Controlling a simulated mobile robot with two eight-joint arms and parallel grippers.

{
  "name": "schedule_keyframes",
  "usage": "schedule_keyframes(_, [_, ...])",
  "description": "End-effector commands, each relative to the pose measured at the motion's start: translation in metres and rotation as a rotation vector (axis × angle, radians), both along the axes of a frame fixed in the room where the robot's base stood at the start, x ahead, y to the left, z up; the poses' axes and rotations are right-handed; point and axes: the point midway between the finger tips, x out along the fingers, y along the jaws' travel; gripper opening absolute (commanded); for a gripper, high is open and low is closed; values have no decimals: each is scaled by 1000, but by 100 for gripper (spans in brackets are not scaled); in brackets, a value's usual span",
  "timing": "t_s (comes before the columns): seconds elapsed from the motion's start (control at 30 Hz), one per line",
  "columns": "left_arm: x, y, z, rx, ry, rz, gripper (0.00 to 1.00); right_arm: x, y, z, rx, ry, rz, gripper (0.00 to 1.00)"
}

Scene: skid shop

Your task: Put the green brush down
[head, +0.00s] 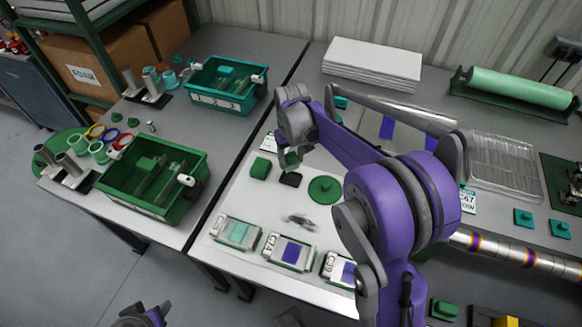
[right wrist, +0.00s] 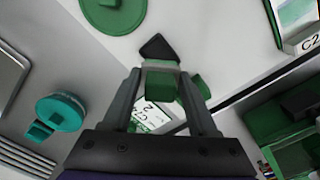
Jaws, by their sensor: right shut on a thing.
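My right gripper (head: 290,152) hangs over the white mat (head: 245,200) on the right bench. In the right wrist view the gripper (right wrist: 164,88) is shut on the green brush (right wrist: 161,84), a small green block between its fingers. In the head view the brush (head: 290,160) is partly hidden by the gripper. A dark flat piece (head: 290,180) lies just in front of it. I cannot tell whether the brush touches the mat. My left gripper is not in view; only part of the left arm shows at the bottom edge.
A green block (head: 260,168) and a round green piece (head: 324,190) lie close by on the mat. Several labelled trays, including a blue-filled one (head: 290,250), line its front edge. A green crate (head: 150,205) and a teal crate (head: 205,97) stand on the left bench.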

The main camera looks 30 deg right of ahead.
Motion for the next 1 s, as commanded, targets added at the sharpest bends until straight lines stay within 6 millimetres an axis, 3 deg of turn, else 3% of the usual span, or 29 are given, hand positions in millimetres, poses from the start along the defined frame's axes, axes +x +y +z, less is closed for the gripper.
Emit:
schedule_keyframes(0.3, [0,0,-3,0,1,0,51,0,0,-37,0,0,0,7])
schedule_keyframes(1.0, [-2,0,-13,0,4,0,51,0,0,-51,0,0,1,7])
